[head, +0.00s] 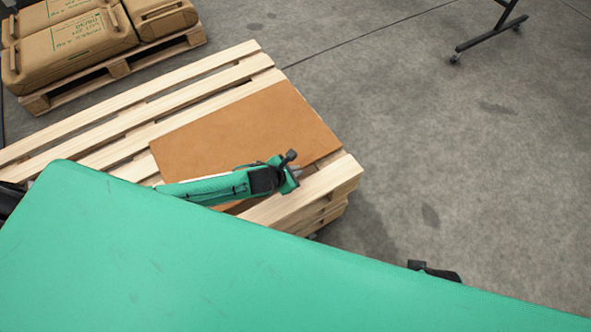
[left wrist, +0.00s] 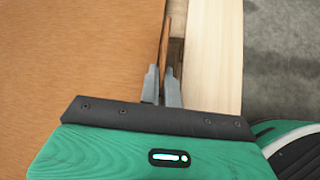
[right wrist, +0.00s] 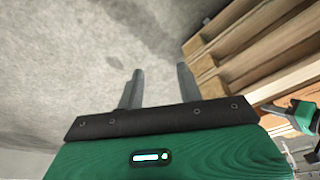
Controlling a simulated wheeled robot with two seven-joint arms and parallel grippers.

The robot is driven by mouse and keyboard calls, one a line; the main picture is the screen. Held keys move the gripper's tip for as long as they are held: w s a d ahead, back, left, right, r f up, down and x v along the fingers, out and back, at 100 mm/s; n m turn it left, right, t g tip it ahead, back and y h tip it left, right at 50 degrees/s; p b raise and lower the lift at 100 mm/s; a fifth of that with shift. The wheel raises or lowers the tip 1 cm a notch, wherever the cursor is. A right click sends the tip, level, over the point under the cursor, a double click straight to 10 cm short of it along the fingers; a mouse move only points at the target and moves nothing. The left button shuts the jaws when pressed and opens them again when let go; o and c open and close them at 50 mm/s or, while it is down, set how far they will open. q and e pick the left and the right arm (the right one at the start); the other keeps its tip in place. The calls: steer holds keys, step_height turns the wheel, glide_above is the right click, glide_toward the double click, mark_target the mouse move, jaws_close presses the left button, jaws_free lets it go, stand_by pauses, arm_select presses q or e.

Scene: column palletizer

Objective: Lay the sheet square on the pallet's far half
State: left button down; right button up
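The brown sheet (head: 235,130) lies on the slats of the wooden pallet (head: 316,188), over its right part. Its edges run roughly along the slats and the pallet's right end. My left gripper (head: 294,172) is at the sheet's near edge, by its right corner. In the left wrist view the sheet (left wrist: 80,60) fills the left side, and the close-set fingers (left wrist: 163,85) have its thin edge between them. My right gripper (right wrist: 158,85) is open and empty beside the pallet (right wrist: 235,60). My green body hides the pallet's near left part.
Another pallet (head: 120,68) with several brown sacks (head: 70,45) stands at the far left. A black wheeled stand (head: 490,32) is at the upper right.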

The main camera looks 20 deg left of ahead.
arm_select(q)
steer(key=c, duration=1.5)
jaws_free()
steer(key=shift+c, duration=0.2)
